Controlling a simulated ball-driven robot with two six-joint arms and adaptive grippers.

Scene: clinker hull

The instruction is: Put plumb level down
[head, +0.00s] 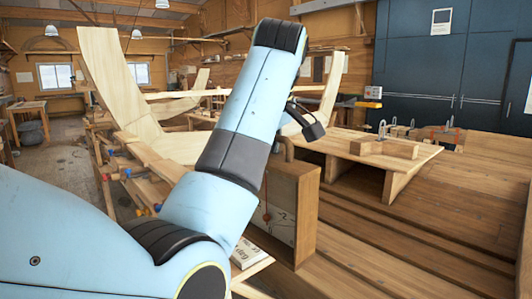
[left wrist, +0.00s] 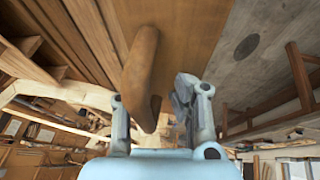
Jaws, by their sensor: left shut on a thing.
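The plumb level (head: 307,222) is a wooden box with a pale scaled face and a small red plumb bob. In the head view it is upright at the middle, partly hidden behind my left arm. In the left wrist view my left gripper (left wrist: 157,108) is shut on a rounded brown wooden part of the plumb level (left wrist: 142,65), in front of a flat brown panel. I cannot tell whether the level's base touches the planks below. My right gripper is not in view.
A wooden board (head: 350,147) with blocks and clamps (head: 395,150) lies to the right. Broad hull planks (head: 420,235) run below it, mostly clear. Pale hull timbers (head: 115,80) and a row of clamps (head: 120,173) stand left. A printed sheet (head: 249,253) lies beside the level.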

